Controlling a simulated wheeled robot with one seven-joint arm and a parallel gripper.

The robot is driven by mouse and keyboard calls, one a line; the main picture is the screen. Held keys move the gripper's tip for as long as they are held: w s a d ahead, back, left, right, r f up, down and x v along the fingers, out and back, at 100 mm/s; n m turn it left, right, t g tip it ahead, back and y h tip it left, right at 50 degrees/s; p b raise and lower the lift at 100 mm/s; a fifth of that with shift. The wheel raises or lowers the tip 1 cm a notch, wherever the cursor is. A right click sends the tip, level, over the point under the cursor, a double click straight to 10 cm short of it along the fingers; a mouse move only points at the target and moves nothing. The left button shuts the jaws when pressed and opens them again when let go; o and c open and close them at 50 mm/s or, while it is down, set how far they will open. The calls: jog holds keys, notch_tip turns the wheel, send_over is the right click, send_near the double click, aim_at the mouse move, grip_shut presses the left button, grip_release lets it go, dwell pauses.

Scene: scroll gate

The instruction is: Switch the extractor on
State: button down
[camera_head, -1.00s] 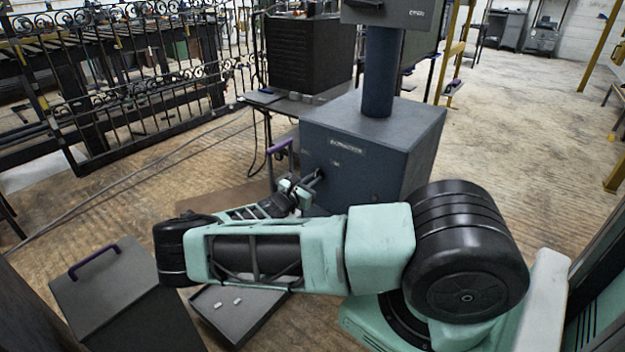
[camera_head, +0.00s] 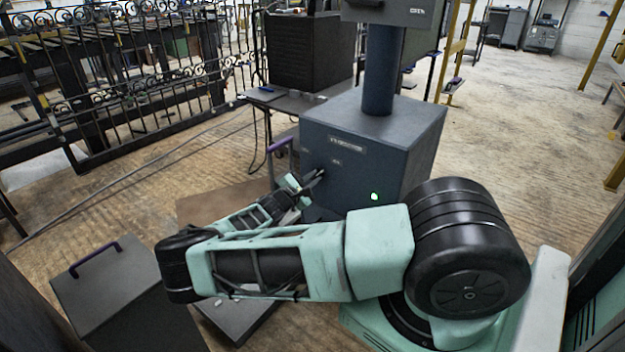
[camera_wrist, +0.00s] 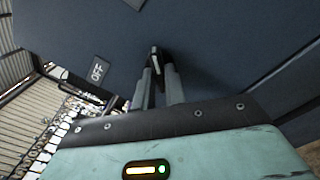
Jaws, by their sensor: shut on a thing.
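The extractor (camera_head: 410,140) is a dark blue-grey box with a thick round column rising from its top. A label plate is on its front, and a small green light (camera_head: 374,196) glows low on that face. My gripper (camera_head: 318,176) is at the left part of this face, at the switch. In the wrist view my gripper (camera_wrist: 157,75) has its fingers close together on the switch lever (camera_wrist: 155,52), which is mostly hidden between them. An OFF label (camera_wrist: 98,69) shows on the panel to the left of the fingers.
A grey box with a purple handle (camera_head: 95,258) stands at the lower left. A grey tray (camera_head: 240,318) lies under my arm, partly hidden. A table with a black ribbed block (camera_head: 308,52) stands behind the extractor. Open floor lies at the right.

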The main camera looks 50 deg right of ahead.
dwell(0.4)
jog(key=c, duration=1.5)
grip_release()
jog(key=shift+o, duration=0.2)
jog(key=shift+a, duration=0.15)
jog(key=s+a, duration=0.1)
jog(key=a, duration=1.6)
jog(key=shift+s+p, duration=0.2)
jog(key=shift+p, duration=0.1)
jog(key=shift+a, duration=0.1)
